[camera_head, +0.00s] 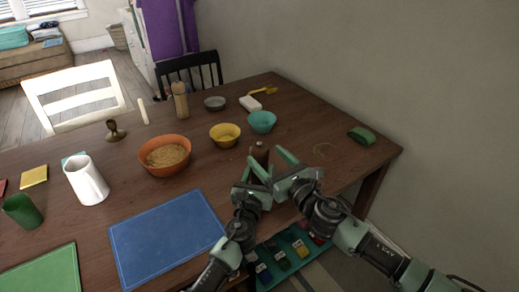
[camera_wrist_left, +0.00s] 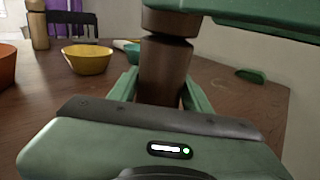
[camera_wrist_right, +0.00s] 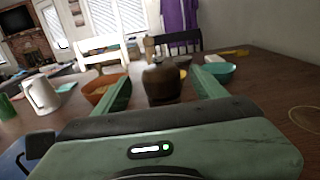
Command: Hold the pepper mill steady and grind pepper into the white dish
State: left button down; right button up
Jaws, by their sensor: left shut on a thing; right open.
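A dark brown wooden pepper mill (camera_head: 260,152) stands upright near the table's front edge. My left gripper (camera_wrist_left: 162,92) is shut on its lower body, one finger on each side, in the left wrist view. My right gripper (camera_head: 269,161) is open at the mill's top. In the right wrist view the mill's rounded head (camera_wrist_right: 161,82) sits between its spread fingers, with gaps on both sides. A small white object (camera_head: 250,104) lies toward the back right of the table; I cannot tell whether it is the white dish. The mill's base is hidden by my grippers in the head view.
A yellow bowl (camera_head: 225,135), a teal bowl (camera_head: 262,122) and an orange bowl (camera_head: 165,156) stand beyond the mill. A blue placemat (camera_head: 167,237) and a white pitcher (camera_head: 87,180) are left. A green object (camera_head: 361,135) lies right; the table between is clear.

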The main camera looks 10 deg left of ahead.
aim_at(260, 156)
jog(key=shift+x, duration=2.35)
jog(key=c, duration=1.4)
jog(key=shift+o, duration=0.2)
jog(key=shift+m+t+h, duration=0.3)
jog(key=m+t+h, duration=0.2)
jog(key=m+h, duration=0.1)
jog(key=h, duration=0.1)
jog(key=shift+t, duration=0.3)
jog(key=shift+m+t+h, duration=0.6)
jog(key=shift+m+h, duration=0.6)
jog(key=shift+h, duration=0.6)
jog(key=shift+d, duration=0.1)
